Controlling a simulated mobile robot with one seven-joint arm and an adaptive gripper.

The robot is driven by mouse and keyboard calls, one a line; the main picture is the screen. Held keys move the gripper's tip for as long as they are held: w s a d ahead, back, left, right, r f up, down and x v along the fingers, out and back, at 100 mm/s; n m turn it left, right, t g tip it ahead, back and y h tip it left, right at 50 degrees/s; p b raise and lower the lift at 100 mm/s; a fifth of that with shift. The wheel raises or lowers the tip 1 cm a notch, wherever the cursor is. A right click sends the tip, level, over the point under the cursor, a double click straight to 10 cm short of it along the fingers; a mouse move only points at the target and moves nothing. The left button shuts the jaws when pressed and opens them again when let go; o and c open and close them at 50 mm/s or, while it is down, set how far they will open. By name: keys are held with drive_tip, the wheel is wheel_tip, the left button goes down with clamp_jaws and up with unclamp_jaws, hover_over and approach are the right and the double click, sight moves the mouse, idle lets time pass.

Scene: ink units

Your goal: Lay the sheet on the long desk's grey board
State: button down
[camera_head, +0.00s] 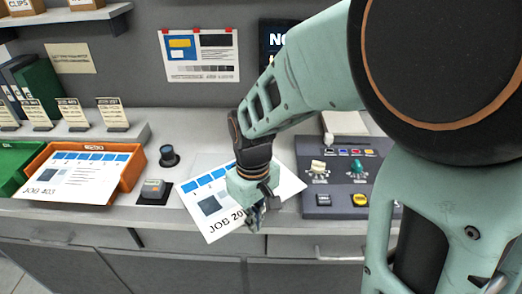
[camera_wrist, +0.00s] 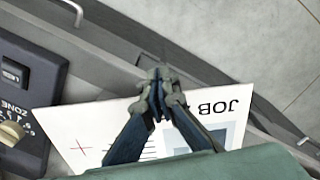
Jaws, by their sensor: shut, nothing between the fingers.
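A white sheet (camera_head: 206,186) with a row of blue squares, printed "JOB 20" and a partly hidden end, lies askew on the long desk (camera_head: 150,215). Its front corner appears to stick out past the desk's front edge. It also shows in the wrist view (camera_wrist: 95,125), below the fingers. My gripper (camera_head: 257,218) is over the sheet's front right part, fingers pointing down. In the wrist view the fingertips (camera_wrist: 160,92) are together with nothing between them, near the sheet's lettered edge.
A dark console (camera_head: 325,205) with knobs and buttons stands right of the sheet. Left are a small grey device on a black pad (camera_head: 153,192), a dark round knob (camera_head: 169,156), and an orange tray (camera_head: 130,172) with a "JOB 403" sheet (camera_head: 75,175). A green tray (camera_head: 12,168) is farther left.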

sight(243, 214)
drive_tip(key=shift+w+a, duration=0.15)
drive_tip(key=shift+w+a, duration=1.3)
drive_tip(key=shift+w, duration=0.1)
